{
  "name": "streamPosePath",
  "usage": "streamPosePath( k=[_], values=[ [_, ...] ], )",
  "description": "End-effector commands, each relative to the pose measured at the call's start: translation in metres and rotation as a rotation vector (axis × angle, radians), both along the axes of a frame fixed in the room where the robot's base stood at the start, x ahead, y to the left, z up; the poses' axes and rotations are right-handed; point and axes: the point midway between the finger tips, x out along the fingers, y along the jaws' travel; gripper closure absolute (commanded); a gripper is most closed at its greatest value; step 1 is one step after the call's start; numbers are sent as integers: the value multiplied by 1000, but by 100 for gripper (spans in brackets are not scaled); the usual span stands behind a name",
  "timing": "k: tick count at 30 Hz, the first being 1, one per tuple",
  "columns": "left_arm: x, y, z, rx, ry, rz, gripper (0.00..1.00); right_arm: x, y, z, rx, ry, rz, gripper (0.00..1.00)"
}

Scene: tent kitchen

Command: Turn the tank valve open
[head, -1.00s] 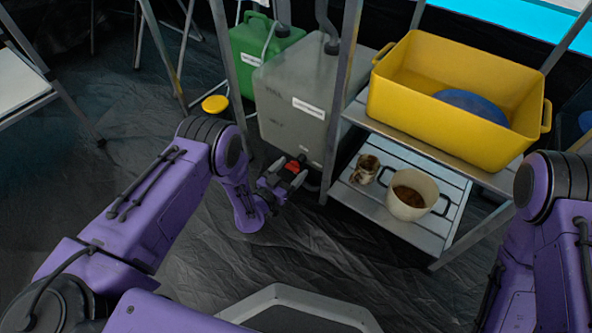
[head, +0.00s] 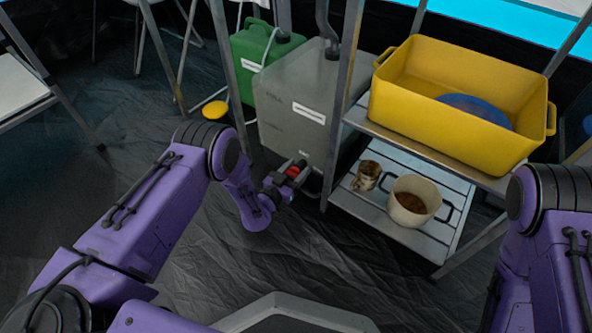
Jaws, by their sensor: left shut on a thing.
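The grey tank (head: 292,105) with a white label stands on the floor beside the metal shelf. Its red valve handle (head: 293,171) shows low on the front of the tank. My left gripper (head: 290,178) is at the valve and shut on the red handle, with its fingers on either side. Part of the handle and the valve body is hidden by the fingers. My right arm comes in at the right edge, but its gripper is out of view.
A pot (head: 413,201) and a stained mug (head: 367,176) stand on the lower shelf (head: 435,240). A green jerrycan (head: 262,55) stands behind the tank. The dark floor in front is clear.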

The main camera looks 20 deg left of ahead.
Motion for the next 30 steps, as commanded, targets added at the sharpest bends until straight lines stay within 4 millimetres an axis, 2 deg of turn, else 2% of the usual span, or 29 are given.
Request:
streamPosePath(
  k=[8, 30],
  values=[
    [-1, 0, 1, -145, 55, 0, 77, -8, 5, 7, 19, 42, -9, 57],
    [-1, 1, -1, -798, 292, 1, 77, -28, 20, 20, 70, 150, -35, 57]
  ],
)
